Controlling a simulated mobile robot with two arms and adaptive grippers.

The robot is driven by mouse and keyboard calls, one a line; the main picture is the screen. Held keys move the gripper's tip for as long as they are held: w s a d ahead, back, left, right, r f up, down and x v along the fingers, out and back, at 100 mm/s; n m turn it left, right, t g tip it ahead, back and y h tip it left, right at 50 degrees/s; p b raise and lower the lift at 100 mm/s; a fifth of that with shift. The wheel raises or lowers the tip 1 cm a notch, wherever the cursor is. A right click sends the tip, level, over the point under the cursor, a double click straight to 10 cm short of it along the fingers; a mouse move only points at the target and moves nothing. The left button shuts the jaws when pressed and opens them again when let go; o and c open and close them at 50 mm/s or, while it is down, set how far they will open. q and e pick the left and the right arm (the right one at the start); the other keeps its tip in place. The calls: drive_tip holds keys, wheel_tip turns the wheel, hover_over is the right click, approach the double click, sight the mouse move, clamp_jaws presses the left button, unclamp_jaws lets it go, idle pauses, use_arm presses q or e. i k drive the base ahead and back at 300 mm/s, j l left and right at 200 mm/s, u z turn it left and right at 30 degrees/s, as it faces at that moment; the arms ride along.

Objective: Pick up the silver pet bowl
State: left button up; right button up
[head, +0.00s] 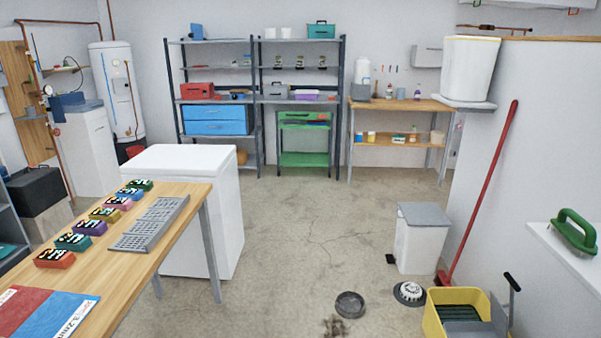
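A round grey metallic bowl (350,305) sits upright on the concrete floor, near the bottom of the head view and right of centre. It looks empty and its inside is dark grey. Neither of my grippers is in view, so nothing shows of how they stand to the bowl.
A round white-and-dark object (409,293) lies right of the bowl, and a small brown clump (334,326) just below-left. A yellow bucket (437,318), white pedal bin (416,250) and red-handled broom (484,190) stand right. A wooden table (170,245) is left. Mid-floor is clear.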

sight(348, 304)
drive_tip(key=i, duration=0.7)
drive_tip(key=i+j+z, duration=0.15)
drive_tip(key=i, duration=1.3)
drive_tip(key=j+z, duration=0.05)
